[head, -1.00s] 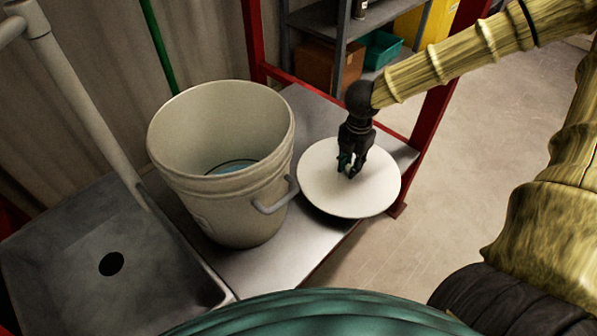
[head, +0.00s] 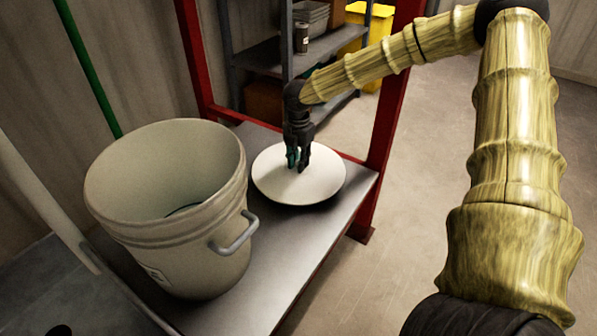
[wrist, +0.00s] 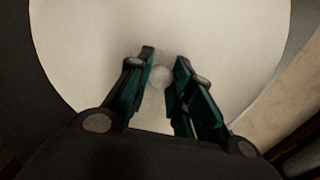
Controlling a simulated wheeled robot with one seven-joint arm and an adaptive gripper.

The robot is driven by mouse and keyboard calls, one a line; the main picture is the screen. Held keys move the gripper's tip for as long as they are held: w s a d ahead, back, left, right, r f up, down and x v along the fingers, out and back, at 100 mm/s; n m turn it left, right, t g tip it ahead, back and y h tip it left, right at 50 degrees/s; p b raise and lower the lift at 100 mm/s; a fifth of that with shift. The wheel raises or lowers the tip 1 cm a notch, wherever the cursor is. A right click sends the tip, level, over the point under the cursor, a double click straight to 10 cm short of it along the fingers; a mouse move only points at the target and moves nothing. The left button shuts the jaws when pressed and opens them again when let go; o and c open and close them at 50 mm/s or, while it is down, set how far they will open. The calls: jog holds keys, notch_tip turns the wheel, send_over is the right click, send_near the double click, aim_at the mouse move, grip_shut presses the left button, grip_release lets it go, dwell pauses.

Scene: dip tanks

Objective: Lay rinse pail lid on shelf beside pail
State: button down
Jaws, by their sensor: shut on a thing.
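The rinse pail lid (head: 322,183) is a white round disc, lying level over the shelf to the right of the pail. My gripper (head: 298,168) points down at its middle and is shut on its small knob (wrist: 160,78). The lid (wrist: 90,40) fills most of the wrist view, with a finger on each side of the knob. The pail (head: 180,250) is cream, open on top, upright on the grey metal shelf (head: 270,262). A dark band shows under the lid's near edge; I cannot tell whether it touches the shelf.
A red post (head: 388,120) rises at the shelf's right end. The pail's handle (head: 236,232) sticks out towards the lid. A grey sink (head: 40,285) is at lower left. Bare shelf lies in front of the lid. A rack (head: 262,55) stands behind.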

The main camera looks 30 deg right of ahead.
jog(key=shift+w+f+b, duration=0.1)
jog(key=shift+f+b, duration=1)
jog(key=shift+f, duration=0.7)
jog(key=shift+r, duration=0.1)
jog(key=c, duration=1.3)
grip_release()
notch_tip(320, 180, up, 12)
jog(key=p, duration=0.5)
